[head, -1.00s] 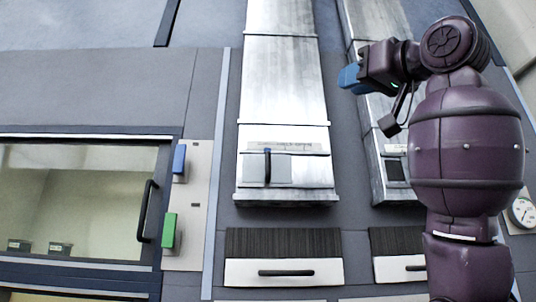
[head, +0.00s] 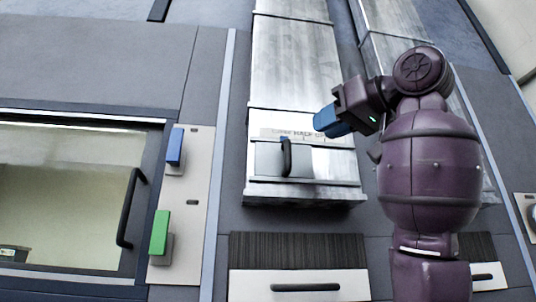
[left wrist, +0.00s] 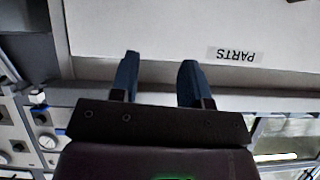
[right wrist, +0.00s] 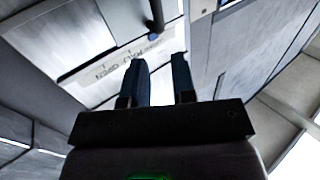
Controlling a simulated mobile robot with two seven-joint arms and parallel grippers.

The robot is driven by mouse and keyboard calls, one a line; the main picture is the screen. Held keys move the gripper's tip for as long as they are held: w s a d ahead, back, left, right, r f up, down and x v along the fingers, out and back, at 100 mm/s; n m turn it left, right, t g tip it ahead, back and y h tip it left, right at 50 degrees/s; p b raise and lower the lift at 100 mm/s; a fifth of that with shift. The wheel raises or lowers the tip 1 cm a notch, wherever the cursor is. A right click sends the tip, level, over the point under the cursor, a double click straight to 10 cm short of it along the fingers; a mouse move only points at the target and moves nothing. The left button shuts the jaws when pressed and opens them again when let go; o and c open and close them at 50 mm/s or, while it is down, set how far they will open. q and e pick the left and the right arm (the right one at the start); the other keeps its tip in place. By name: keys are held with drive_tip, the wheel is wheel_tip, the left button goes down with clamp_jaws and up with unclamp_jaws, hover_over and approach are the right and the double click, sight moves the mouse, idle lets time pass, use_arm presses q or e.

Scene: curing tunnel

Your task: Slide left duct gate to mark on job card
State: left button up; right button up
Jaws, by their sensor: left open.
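The left duct gate (head: 310,163) is a pale metal plate low on the left duct (head: 290,70), with a black upright handle (head: 287,158). Printed scale lettering (head: 298,134) runs above it, partly readable as HALF. My right gripper (head: 328,121) is above and right of the handle, apart from it. The right wrist view shows its blue fingers (right wrist: 161,75) slightly apart and empty, with the dark handle (right wrist: 156,14) and its blue tip beyond them. My left gripper (left wrist: 158,80) is open and empty, in the left wrist view only. I cannot make out a job card.
A second duct (head: 398,28) stands to the right, partly behind my right arm. Left are a window door with a black handle (head: 131,207), a blue block (head: 175,147) and a green block (head: 159,232). Below is a drawer (head: 300,285). A white PARTS panel (left wrist: 160,30) faces my left gripper.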

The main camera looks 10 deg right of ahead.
sight(288, 143)
drive_tip(key=p+x, duration=0.3)
drive_tip(key=x, duration=0.7)
drive_tip(key=shift+w+a+r, duration=0.1)
drive_tip(key=shift+w, duration=0.05)
use_arm(q)
drive_tip(key=shift+s+r, duration=0.6)
drive_tip(key=shift+r, duration=0.25)
drive_tip(key=shift+a, duration=0.1)
use_arm(e)
drive_tip(key=shift+c, duration=0.5)
clamp_jaws()
